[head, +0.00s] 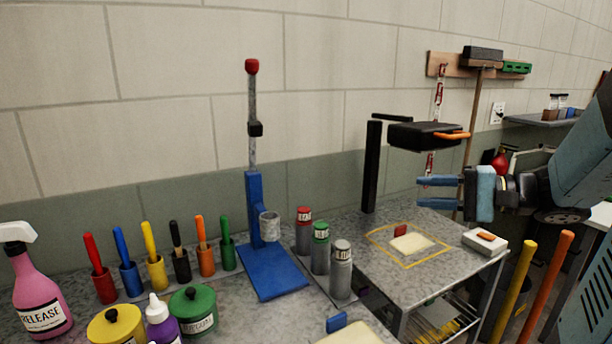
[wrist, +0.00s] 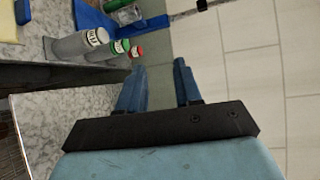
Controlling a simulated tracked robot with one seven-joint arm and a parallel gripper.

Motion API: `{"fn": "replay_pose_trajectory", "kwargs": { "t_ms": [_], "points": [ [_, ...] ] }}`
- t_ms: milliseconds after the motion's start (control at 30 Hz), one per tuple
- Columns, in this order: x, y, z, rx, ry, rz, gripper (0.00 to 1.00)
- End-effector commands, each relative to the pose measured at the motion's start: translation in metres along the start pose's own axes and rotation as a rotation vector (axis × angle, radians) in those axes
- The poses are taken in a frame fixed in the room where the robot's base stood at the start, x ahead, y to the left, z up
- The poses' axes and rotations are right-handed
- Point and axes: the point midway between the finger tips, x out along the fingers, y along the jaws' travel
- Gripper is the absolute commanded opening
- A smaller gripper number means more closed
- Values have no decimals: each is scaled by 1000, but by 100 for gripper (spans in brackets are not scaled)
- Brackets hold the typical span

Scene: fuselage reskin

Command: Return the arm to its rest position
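My gripper (head: 438,191) is at the right of the head view, with its two blue fingers pointing left, spread apart and with nothing between them. It is raised above the right part of the grey bench, in front of the wall. In the wrist view my gripper (wrist: 160,88) also shows two separate blue fingers with an empty gap. My arm (head: 580,170) reaches in from the right edge of the head view.
A black stand (head: 372,165) with a dark head (head: 420,136) stands near my fingers. Several grey canisters (head: 341,270), a blue press (head: 270,272) and a white box (head: 485,242) are on the bench. A broom handle (head: 473,130) leans behind my gripper.

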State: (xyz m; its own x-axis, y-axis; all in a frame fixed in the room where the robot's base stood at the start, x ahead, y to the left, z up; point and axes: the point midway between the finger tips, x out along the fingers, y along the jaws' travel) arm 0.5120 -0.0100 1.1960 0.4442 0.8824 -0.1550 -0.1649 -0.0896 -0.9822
Motion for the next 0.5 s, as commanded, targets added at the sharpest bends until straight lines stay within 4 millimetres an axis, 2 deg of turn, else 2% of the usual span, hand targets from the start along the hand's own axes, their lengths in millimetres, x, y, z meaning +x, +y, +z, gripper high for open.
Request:
{"fn": "replay_pose_trajectory", "kwargs": {
  "t_ms": [33, 200, 333, 500],
  "points": [
    [8, 4, 19, -16, -46, 80, 34],
    [20, 30, 70, -80, -146, 386, 34],
    [15, 49, 96, -174, -166, 616, 34],
    [-3, 64, 113, -351, -119, 892, 34]
  ]
}}
